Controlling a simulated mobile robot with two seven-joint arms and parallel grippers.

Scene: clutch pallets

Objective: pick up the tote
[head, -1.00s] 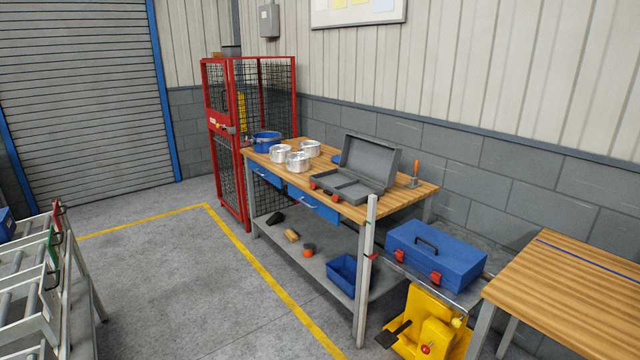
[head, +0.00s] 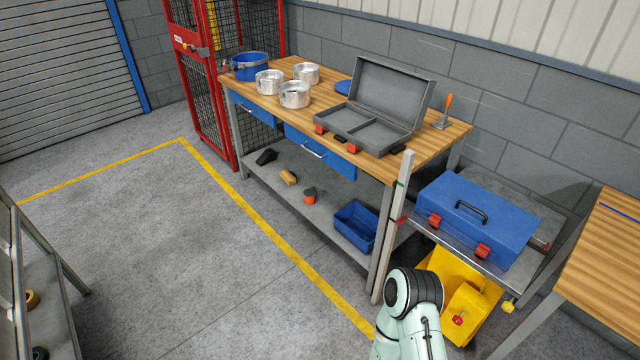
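An open blue bin (head: 357,226), the most tote-like thing in view, sits on the lower grey shelf of the workbench, at its right end. It looks empty from here, and part of its right side is close behind the bench's front leg. A pale green and black link of my own arm shows at the bottom, right of centre, below the bench. Neither gripper is in view.
The workbench (head: 455,135) holds an open grey case (head: 345,127), metal pots (head: 294,95) and a blue tub (head: 250,66). A closed blue toolbox (head: 478,219) stands on a metal stand at right, above yellow equipment (head: 470,300). Floor left of the bench is clear.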

